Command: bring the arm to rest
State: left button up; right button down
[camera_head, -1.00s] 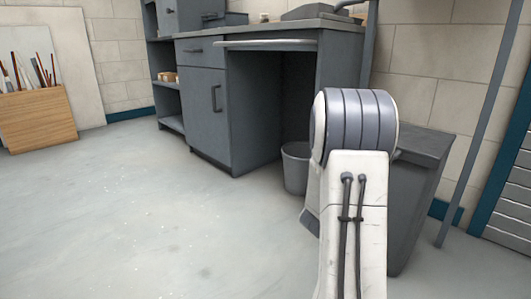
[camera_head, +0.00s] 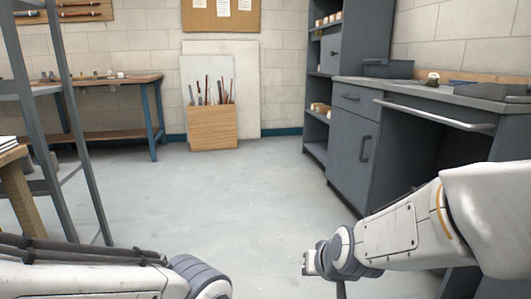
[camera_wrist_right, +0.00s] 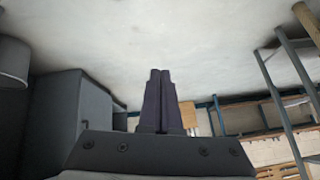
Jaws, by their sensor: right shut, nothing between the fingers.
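My right arm (camera_head: 400,232) reaches in from the right in the head view, its wrist low over the floor. In the right wrist view my right gripper (camera_wrist_right: 160,75) has its two dark fingers together, with nothing between them. Its fingertips show against bare floor and touch nothing that I can see. My left arm (camera_head: 95,278) lies across the bottom left corner of the head view, ending at a grey joint at the picture's bottom edge. My left gripper is out of view.
A grey workbench (camera_head: 355,145) with a front rail stands at the right, close behind my right arm. A metal rack (camera_head: 70,115) stands at the left. A wooden box of rods (camera_head: 212,128) and a blue-legged bench (camera_head: 157,118) are at the back. The floor (camera_head: 235,205) between is clear.

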jog(key=s+a+r+n+g+p, duration=0.2)
jog(key=s+r+n+p, duration=0.15)
jog(key=s, duration=0.45)
jog(key=s+a+r+n+g+p, duration=0.2)
jog(key=s+r+g+p, duration=0.15)
jog(key=s, duration=0.35)
jog(key=s+a+r+n+g+p, duration=0.2)
jog(key=s+r+n+p, duration=0.15)
jog(key=s, duration=0.45)
pick_arm(q)
notch_tip(320, 180, up, 49)
jog(key=p, duration=3.6)
pick_arm(e)
notch_tip(320, 180, up, 37)
jog(key=m, duration=0.1)
jog(key=shift+w+r+h, duration=0.15)
jog(key=shift+w+h, duration=0.05)
jog(key=shift+h, duration=0.1)
